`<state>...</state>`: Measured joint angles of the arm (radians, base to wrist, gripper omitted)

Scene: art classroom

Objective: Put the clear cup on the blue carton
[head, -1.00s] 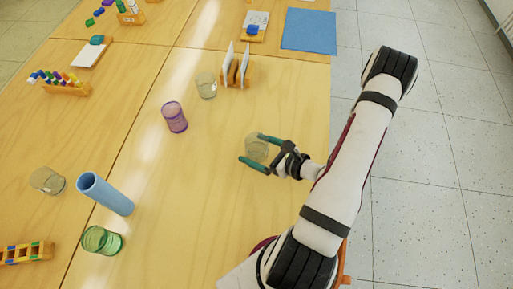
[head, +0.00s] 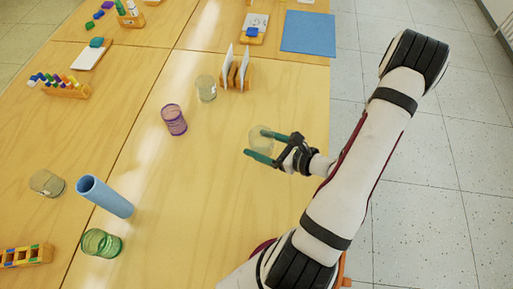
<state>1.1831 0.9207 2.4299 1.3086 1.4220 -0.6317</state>
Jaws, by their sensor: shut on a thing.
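My gripper (head: 256,144) is shut on a clear cup (head: 262,140), one teal finger on each side of it. The cup looks upright and seems to be a little above the wooden table; the gap is hard to judge. A tall light-blue column (head: 105,196) stands at the lower left, apart from my gripper. It looks round like a tube, and it is the only upright blue thing that could be the blue carton.
A purple cup (head: 174,119), a green cup (head: 101,242) and two more clear cups (head: 206,88) (head: 47,183) stand around. A wooden holder with white cards (head: 237,71) and a blue mat (head: 308,31) are farther back. The table between my gripper and the blue column is clear.

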